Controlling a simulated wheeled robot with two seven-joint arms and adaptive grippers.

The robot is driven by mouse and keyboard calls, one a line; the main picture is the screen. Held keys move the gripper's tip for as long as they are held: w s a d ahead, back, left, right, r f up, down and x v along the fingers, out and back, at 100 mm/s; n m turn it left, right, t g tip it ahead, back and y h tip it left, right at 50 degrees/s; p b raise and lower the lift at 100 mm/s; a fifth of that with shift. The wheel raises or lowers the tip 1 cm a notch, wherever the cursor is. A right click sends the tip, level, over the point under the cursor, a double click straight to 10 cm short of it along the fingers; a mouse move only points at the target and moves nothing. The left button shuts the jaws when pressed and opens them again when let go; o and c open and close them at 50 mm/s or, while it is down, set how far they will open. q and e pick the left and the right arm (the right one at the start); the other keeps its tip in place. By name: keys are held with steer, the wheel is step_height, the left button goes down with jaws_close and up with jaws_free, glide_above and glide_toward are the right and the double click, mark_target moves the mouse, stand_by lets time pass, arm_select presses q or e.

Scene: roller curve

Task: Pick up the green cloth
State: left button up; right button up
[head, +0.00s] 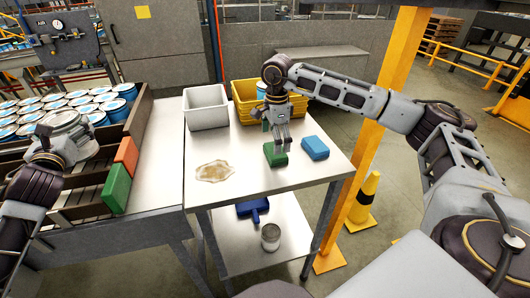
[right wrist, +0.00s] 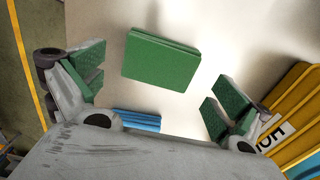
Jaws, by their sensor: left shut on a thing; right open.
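The green cloth (head: 276,157), a folded block, lies on the metal table (head: 235,172). In the right wrist view the green cloth (right wrist: 160,60) lies ahead of the spread fingers, with nothing between them. My right gripper (head: 282,145) is open, pointing down just above the cloth; its green-padded fingers also show in the right wrist view (right wrist: 152,85). My left gripper (head: 70,135) is over the roller rack among the cans, shut on what seems to be a can, mostly hidden by the gripper.
A blue cloth (head: 315,148) lies right of the green one. A grey bin (head: 206,106) and a yellow bin (head: 244,112) stand behind. Blue-lidded cans (head: 122,91) fill the rack. A yellow post (head: 385,110) stands right.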

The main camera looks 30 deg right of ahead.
steer(key=shift+d+f+p, duration=0.15)
steer(key=shift+f+p, duration=0.25)
steer(key=shift+f, duration=1.5)
steer(key=c, duration=0.7)
